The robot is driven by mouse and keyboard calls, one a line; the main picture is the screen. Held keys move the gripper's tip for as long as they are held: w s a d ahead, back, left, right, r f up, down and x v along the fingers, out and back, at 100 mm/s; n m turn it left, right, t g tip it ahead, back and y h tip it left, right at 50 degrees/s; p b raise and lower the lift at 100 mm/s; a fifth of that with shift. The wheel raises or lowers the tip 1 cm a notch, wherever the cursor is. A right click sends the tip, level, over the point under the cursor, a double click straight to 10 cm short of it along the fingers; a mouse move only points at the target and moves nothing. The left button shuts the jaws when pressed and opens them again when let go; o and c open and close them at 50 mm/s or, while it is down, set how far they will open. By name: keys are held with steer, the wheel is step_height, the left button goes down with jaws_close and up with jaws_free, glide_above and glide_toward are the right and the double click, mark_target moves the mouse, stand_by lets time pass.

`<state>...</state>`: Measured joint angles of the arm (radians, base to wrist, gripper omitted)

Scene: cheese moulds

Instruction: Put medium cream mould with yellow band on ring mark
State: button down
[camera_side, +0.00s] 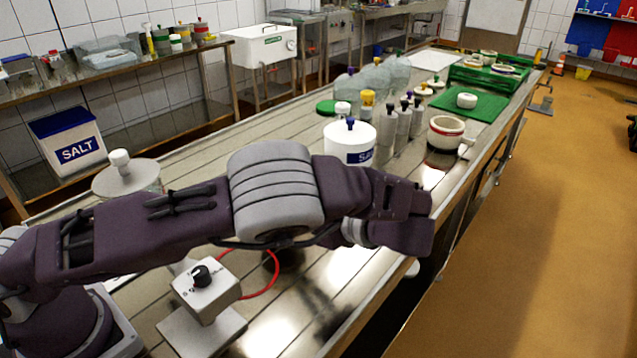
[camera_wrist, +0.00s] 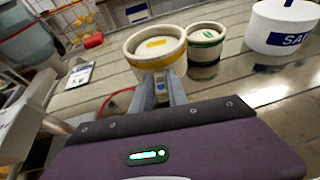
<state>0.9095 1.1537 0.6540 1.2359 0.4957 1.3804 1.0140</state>
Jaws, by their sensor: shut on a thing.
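The cream mould with the yellow band (camera_wrist: 155,47) shows in the wrist view, open side up, directly ahead of my fingers. I cannot tell whether the mould touches the table. In the side view my own arm hides the gripper and this mould. A thin red curve (camera_side: 275,272) beside the knob box may be a cable or part of a ring.
A green-banded cream mould (camera_wrist: 206,45) stands close right of the yellow-banded one. The white salt tub (camera_side: 349,141) is farther right in the wrist view. A red-banded mould (camera_side: 445,133), several bottles and a green mat (camera_side: 485,106) are farther along the table. A knob box (camera_side: 206,291) stands near my base.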

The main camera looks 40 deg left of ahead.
steer(key=s+d+n+g, duration=0.1)
steer(key=s+d+g, duration=0.1)
steer(key=s, duration=0.9)
steer(key=shift+s+a+f, duration=0.1)
steer(key=shift+s+f, duration=0.05)
steer(key=shift+f, duration=1.4)
steer(key=shift+s+a+f, duration=0.1)
steer(key=shift+f, duration=1.4)
steer(key=shift+f, duration=0.4)
steer(key=c, duration=1.2)
jaws_free()
steer(key=shift+d, duration=0.1)
